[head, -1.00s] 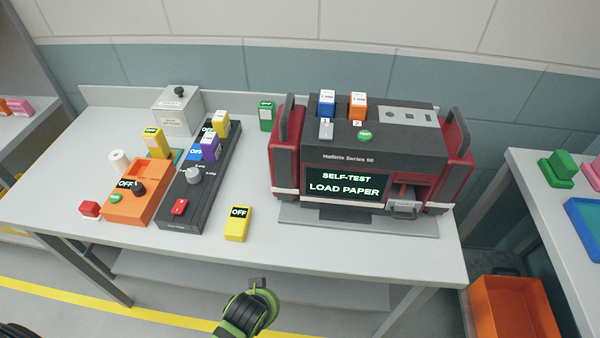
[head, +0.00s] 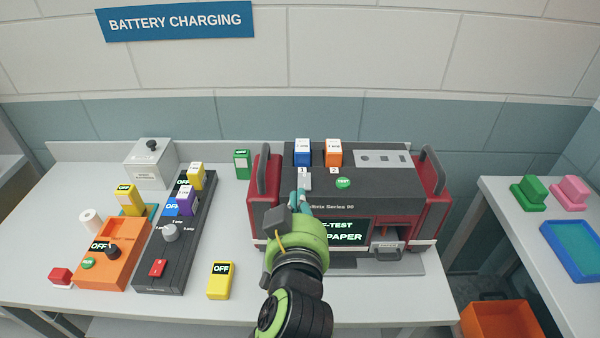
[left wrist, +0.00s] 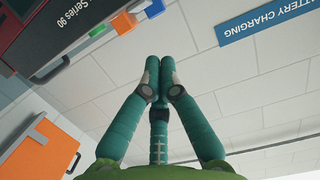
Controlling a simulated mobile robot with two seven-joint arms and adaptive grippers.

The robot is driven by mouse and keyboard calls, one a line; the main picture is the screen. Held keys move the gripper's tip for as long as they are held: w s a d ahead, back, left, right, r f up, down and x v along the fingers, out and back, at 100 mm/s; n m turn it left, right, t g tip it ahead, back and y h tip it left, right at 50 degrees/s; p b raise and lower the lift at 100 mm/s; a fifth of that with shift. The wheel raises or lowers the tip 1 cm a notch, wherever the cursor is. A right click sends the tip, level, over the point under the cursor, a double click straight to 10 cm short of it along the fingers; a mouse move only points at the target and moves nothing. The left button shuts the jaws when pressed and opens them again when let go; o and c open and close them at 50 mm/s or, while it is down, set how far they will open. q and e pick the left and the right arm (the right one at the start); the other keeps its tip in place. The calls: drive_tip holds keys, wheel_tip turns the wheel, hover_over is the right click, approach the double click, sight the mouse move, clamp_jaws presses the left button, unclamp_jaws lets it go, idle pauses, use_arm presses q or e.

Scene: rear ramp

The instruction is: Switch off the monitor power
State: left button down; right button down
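The monitor (head: 385,190) is a dark box with red sides and two handles, on the bench. Its screen (head: 347,237) is partly hidden by my left arm. On its top are a blue block (head: 302,153), an orange block (head: 334,153), a small grey piece (head: 305,181) by the label 1, and a green TEST button (head: 343,183). My left gripper (head: 302,199) is over the monitor's front top edge, just in front of the grey piece; contact cannot be told. In the left wrist view its teal fingertips (left wrist: 159,72) meet with nothing between them. My right gripper is out of view.
Left of the monitor stand a dark charger (head: 180,250) with blocks and a knob, an orange box (head: 110,265), a yellow OFF block (head: 220,281) and a green block (head: 242,164). A side table (head: 520,215) and an orange bin (head: 505,320) are at right.

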use_arm(q)
drive_tip(key=shift+s+d+r+t, duration=0.1)
drive_tip(key=shift+d+r+t, duration=0.1)
drive_tip(key=shift+r, duration=0.35)
drive_tip(key=shift+s+d+r+t, duration=0.1)
drive_tip(key=shift+d+r+t, duration=0.1)
drive_tip(key=shift+r, duration=0.35)
drive_tip(key=shift+w, duration=0.15)
drive_tip(key=b, duration=0.2)
hover_over(303, 185)
drive_tip(key=shift+w+f, duration=0.1)
drive_tip(key=shift+f, duration=0.75)
wheel_tip(303, 185, down, 3)
drive_tip(key=b, duration=0.2)
drive_tip(key=shift+r+b, duration=0.1)
drive_tip(key=shift+b, duration=0.2)
drive_tip(key=shift+f+b, duration=0.35)
drive_tip(key=shift+f, duration=0.1)
